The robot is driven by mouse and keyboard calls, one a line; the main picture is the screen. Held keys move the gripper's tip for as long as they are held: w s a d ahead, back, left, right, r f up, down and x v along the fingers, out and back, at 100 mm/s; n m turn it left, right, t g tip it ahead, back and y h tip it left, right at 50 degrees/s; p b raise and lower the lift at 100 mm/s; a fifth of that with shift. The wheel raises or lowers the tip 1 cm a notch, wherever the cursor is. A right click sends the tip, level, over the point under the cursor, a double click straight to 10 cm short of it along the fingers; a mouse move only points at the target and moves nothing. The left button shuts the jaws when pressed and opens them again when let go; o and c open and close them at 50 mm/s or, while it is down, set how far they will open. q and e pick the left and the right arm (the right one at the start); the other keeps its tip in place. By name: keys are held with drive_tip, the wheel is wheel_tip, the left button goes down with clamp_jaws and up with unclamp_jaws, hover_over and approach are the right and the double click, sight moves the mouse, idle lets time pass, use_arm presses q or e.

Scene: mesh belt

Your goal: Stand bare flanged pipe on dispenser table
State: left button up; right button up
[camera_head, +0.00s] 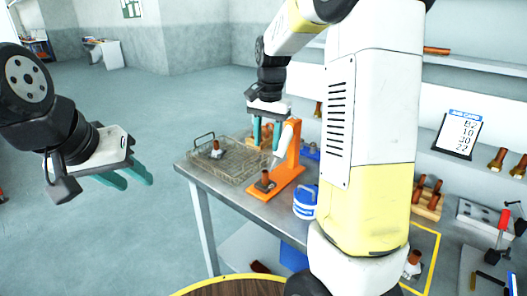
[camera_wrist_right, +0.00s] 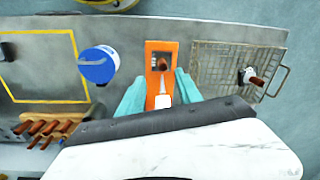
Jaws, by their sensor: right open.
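A copper-coloured flanged pipe (camera_head: 216,150) with a pale flange is in the wire basket (camera_head: 198,163); it also shows in the right wrist view (camera_wrist_right: 252,78). An orange dispenser (camera_head: 286,158) with a white nozzle (camera_wrist_right: 163,101) stands beside the basket on the metal table (camera_head: 205,187). A short, dark-flanged copper piece (camera_head: 265,181) stands on its base. My right gripper (camera_head: 266,134) is open and empty above the dispenser, with its fingers on either side of the nozzle in the wrist view. My left gripper (camera_head: 136,184) is open and empty, left of the table.
A blue and white tub (camera_head: 305,203) stands right of the dispenser. A yellow-outlined area (camera_wrist_right: 40,66) lies further along the table; a pipe piece (camera_head: 412,265) shows there in the head view. A wooden rack (camera_head: 427,203) holds several copper pipes. My right arm hides much of the table.

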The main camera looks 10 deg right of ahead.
drive_tip(key=s+a+r+n+t+y, duration=0.1)
drive_tip(key=s+r+n+t, duration=0.1)
drive_tip(key=s, duration=0.9)
drive_tip(key=s+a+r+n+t, duration=0.1)
drive_tip(key=s+r+n+t, duration=0.2)
drive_tip(key=s, duration=0.8)
drive_tip(key=r+n, duration=0.1)
drive_tip(key=n, duration=0.1)
drive_tip(key=shift+r+n+t+y, duration=0.3)
drive_tip(key=shift+r+n+y, duration=0.1)
